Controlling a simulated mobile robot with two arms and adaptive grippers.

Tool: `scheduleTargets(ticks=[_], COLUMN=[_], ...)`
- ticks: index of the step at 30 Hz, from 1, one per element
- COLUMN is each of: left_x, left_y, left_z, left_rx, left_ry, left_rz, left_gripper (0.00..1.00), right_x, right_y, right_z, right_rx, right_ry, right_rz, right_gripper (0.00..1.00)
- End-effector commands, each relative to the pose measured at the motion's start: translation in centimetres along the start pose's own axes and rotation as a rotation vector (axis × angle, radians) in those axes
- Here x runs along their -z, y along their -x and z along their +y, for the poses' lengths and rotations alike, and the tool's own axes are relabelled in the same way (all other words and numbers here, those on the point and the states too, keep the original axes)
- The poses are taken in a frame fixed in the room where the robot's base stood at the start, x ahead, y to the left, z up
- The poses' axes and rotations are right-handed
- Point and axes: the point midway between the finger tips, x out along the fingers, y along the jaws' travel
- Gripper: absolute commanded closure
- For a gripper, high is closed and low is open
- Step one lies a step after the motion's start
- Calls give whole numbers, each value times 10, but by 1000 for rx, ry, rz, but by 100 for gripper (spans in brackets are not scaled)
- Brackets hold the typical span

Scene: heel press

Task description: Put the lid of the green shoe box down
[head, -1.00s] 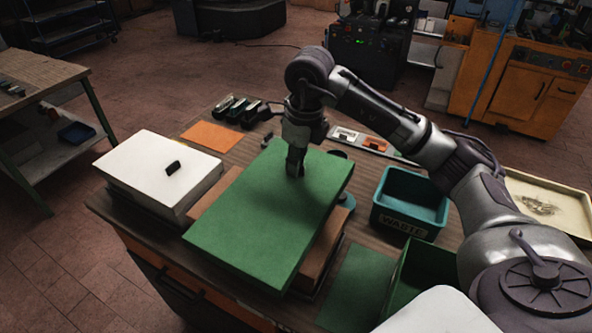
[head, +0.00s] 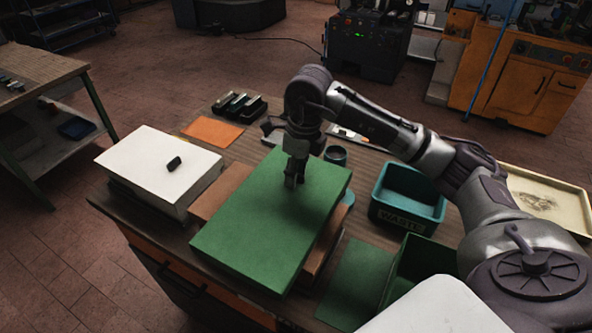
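The green lid (head: 250,220) lies flat and level at the middle of the table, over a brown board (head: 219,192) whose edges show at its left and right. I cannot tell whether the lid touches the board. My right gripper (head: 294,183) points straight down at the lid's upper middle, its fingers closed there; the knob they appear to hold is hidden by them. The open green box (head: 428,262) stands at the front right, partly cut off by my arm and body. My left gripper is out of view.
A white box (head: 150,165) with a black knob stands left of the lid. A teal waste bin (head: 408,197) and a cream tray (head: 552,196) are on the right. A green mat (head: 355,283) lies flat between lid and green box. An orange sheet (head: 212,133) lies behind.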

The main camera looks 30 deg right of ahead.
Motion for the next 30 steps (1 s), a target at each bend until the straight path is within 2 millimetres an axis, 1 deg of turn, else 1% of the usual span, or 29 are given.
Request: scheduleTargets(ticks=[1, 5, 8, 15, 17, 18, 21, 24, 30], left_x=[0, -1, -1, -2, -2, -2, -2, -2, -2], left_y=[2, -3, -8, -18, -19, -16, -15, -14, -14], left_z=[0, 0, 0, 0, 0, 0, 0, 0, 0], left_rx=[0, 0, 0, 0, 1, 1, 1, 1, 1], left_ry=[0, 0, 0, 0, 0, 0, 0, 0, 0], left_rz=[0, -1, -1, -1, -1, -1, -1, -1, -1], left_gripper=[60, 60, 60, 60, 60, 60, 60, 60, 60], right_x=[0, -1, -1, -1, -1, -1, -1, 0, 0], right_y=[2, 12, 30, 83, 94, 102, 113, 119, 121], right_z=[0, -1, -1, -1, 0, -1, -1, 0, 0], right_rx=[0, 2, 3, 3, 2, 4, 3, 1, 0], right_ry=[0, -1, 0, -1, 1, 0, -1, -2, -1], right_rz=[0, -4, -6, -7, -5, -4, -2, 0, 0], right_gripper=[63, 63, 63, 63, 63, 63, 63, 63, 63])
